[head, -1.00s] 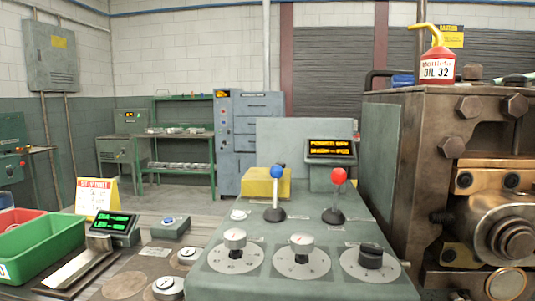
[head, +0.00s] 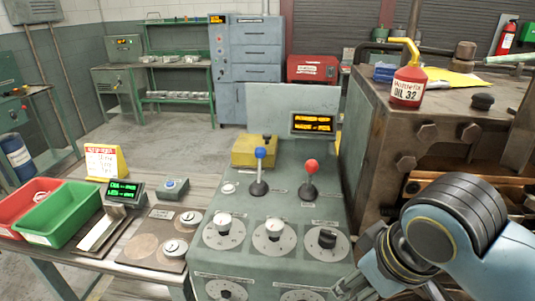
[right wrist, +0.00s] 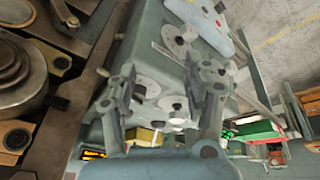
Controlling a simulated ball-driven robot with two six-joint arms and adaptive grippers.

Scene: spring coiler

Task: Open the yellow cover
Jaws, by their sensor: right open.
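The yellow cover (head: 252,150) is a small box at the back of the green-grey console (head: 290,212), behind the blue-knobbed lever (head: 260,172). A small dark knob or catch shows on its top, and it looks closed. It also shows as a small yellow patch in the right wrist view (right wrist: 146,136). My right gripper (head: 352,284) is low at the console's front right corner, well apart from the cover. In the right wrist view my right gripper (right wrist: 167,84) is open and empty, its fingers wide apart over the console. My left gripper is out of view.
A red-knobbed lever (head: 310,175) stands right of the blue one. Dials (head: 273,237) line the console's front, and a display (head: 313,124) stands behind. A bulky machine (head: 385,130) with an oil can (head: 408,82) crowds the right. Bins (head: 62,213) sit left.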

